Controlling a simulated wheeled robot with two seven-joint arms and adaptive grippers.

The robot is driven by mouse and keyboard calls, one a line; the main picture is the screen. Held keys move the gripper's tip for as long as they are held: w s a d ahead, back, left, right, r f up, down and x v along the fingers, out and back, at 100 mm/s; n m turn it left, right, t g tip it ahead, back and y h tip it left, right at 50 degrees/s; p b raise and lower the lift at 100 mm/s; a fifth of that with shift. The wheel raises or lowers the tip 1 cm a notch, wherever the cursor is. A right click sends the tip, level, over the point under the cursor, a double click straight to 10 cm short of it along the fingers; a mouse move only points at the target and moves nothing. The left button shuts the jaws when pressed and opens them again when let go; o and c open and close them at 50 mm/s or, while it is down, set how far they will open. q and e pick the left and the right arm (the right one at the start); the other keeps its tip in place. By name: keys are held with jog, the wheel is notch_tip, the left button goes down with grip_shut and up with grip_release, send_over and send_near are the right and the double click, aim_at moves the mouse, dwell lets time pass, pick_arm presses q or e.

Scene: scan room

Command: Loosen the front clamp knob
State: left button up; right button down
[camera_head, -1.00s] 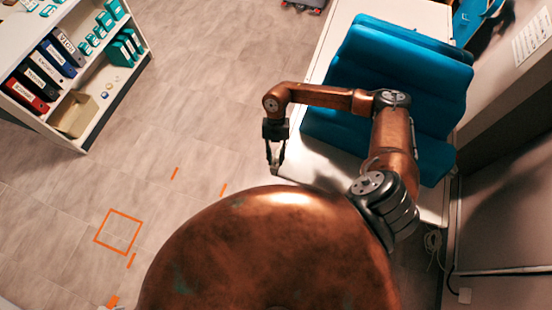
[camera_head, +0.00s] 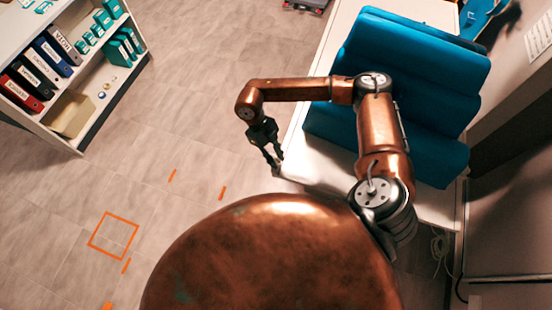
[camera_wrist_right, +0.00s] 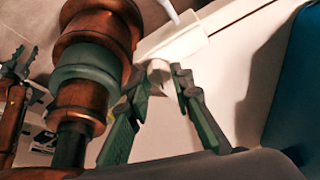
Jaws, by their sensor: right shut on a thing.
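My right gripper (camera_head: 277,166) is at the left edge of the white table (camera_head: 312,172), fingers pointing down and to the right. In the right wrist view my right gripper (camera_wrist_right: 160,84) has its fingertips closed around a small pale piece, the front clamp knob (camera_wrist_right: 158,72), at the table's edge. Most of the knob is hidden between the fingers, so its turn and the clamp behind it cannot be made out.
Blue cushions (camera_head: 400,85) lie on the table, close to my right arm. A white shelf (camera_head: 95,110) with binders and boxes stands at the far left. Orange floor marks (camera_head: 113,235) lie on open floor between shelf and table. A cable hangs by the wall at right.

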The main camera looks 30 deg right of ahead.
jog(key=shift+a+n+t+h+b, duration=0.15)
jog(key=shift+n+t+h+b, duration=0.35)
jog(key=shift+n+b, duration=0.95)
jog(key=shift+n+p, duration=0.4)
jog(key=shift+n, duration=0.15)
jog(key=c, duration=1.7)
grip_release()
jog(key=shift+r, duration=0.2)
jog(key=v, duration=1.1)
jog(key=shift+w+a+r, duration=0.2)
jog(key=shift+w+a, duration=0.05)
jog(key=shift+a, duration=0.05)
